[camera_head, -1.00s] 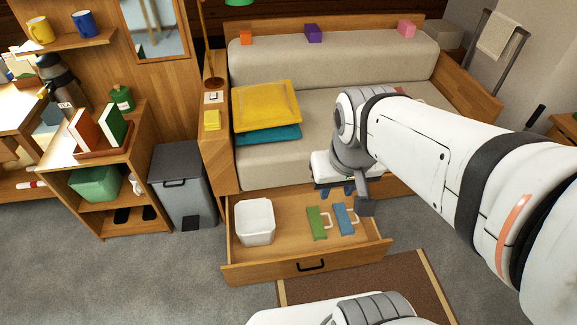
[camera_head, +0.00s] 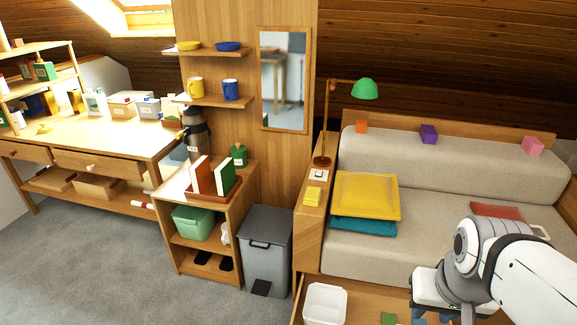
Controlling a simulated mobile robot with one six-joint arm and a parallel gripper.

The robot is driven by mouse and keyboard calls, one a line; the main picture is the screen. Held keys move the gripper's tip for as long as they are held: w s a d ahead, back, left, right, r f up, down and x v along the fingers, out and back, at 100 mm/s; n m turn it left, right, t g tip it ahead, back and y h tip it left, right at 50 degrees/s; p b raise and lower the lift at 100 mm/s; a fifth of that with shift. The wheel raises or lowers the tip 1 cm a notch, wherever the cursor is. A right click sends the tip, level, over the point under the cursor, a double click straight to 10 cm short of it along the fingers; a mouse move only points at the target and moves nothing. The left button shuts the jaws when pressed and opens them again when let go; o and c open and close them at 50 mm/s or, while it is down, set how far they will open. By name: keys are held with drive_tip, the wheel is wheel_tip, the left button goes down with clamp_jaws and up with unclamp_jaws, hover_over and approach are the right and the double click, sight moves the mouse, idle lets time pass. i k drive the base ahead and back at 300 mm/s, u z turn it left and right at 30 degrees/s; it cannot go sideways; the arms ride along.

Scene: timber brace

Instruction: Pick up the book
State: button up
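Two books stand upright in a brown tray (camera_head: 212,193) on the small wooden cabinet. One is a red-orange book (camera_head: 201,175) with white page edges, and beside it on the right is a green book (camera_head: 224,178). My gripper (camera_head: 428,317) is at the lower right, above the open drawer and in front of the sofa, far from these books. Its blue fingers are partly cut off by the frame's bottom edge, so I cannot tell its opening or whether it holds anything.
A grey bin (camera_head: 266,254) stands right of the cabinet. The open drawer (camera_head: 362,303) holds a white container (camera_head: 325,304). The sofa (camera_head: 375,250) carries yellow (camera_head: 366,195) and teal (camera_head: 363,226) cushions. A black flask (camera_head: 195,135) stands behind the books. Grey floor (camera_head: 100,265) is clear at left.

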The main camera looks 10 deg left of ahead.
sight(225, 178)
drive_tip(key=u, duration=0.4)
drive_tip(key=k, duration=1.3)
drive_tip(key=u, duration=1.15)
drive_tip(key=i, duration=1.5)
drive_tip(key=u, duration=0.3)
drive_tip(key=i, duration=1.75)
drive_tip(key=z, duration=1.3)
drive_tip(key=i, duration=0.95)
drive_tip(key=z, duration=0.45)
drive_tip(key=k, duration=0.9)
